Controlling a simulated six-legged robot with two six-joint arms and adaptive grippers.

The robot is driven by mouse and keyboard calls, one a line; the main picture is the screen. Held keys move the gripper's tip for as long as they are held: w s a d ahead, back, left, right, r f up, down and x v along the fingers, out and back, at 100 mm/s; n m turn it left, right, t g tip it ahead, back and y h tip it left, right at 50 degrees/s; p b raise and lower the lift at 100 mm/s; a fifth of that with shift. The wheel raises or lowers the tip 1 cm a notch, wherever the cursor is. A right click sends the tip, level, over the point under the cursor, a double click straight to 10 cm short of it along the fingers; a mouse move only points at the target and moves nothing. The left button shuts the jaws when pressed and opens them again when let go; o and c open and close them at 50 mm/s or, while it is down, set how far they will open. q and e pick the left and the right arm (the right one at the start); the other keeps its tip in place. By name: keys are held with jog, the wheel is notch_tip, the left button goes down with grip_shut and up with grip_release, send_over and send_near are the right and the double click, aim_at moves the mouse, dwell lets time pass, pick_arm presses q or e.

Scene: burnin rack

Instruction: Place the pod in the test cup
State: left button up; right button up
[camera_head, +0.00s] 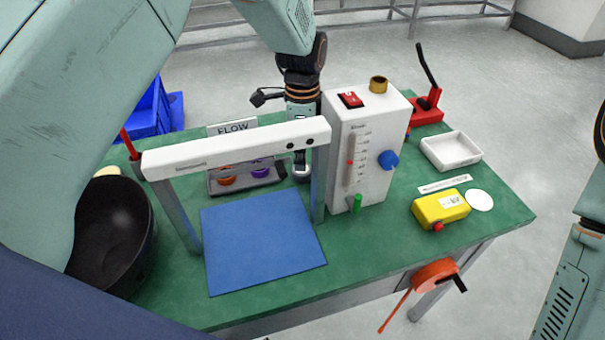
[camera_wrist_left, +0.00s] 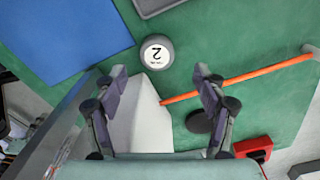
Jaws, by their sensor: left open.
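My left gripper (camera_wrist_left: 160,85) is open in the wrist view, its two fingers apart. In the head view a shelf tray (camera_head: 245,185) holds an orange piece (camera_head: 226,180) and a purple piece (camera_head: 261,172). I cannot tell which piece is the pod. A brass cup (camera_head: 378,84), possibly the test cup, sits on the tester (camera_head: 372,145).
A white gantry (camera_head: 240,147) spans the blue mat (camera_head: 262,245). A white tray (camera_head: 451,150), yellow box (camera_head: 440,209) and red lever clamp (camera_head: 427,105) stand at right; a black bowl (camera_head: 115,240) at left.

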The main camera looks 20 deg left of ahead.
aim_at(302, 173)
pick_arm(q)
jog(key=shift+s, duration=0.4)
jog(key=f, duration=0.5)
jog(key=shift+w+b, duration=0.3)
jog(key=shift+w, duration=0.05)
jog(key=shift+s+r, duration=0.2)
jog(key=shift+s, duration=0.1)
jog(key=shift+c, duration=0.8)
jog(key=shift+w+f, duration=0.1)
jog(key=shift+w, duration=0.1)
jog(key=c, duration=0.5)
jog(key=shift+s, duration=0.2)
jog(key=c, duration=0.6)
jog(key=shift+w, duration=0.15)
pick_arm(e)
jog(key=shift+s+f, duration=0.2)
jog(key=shift+f, duration=0.05)
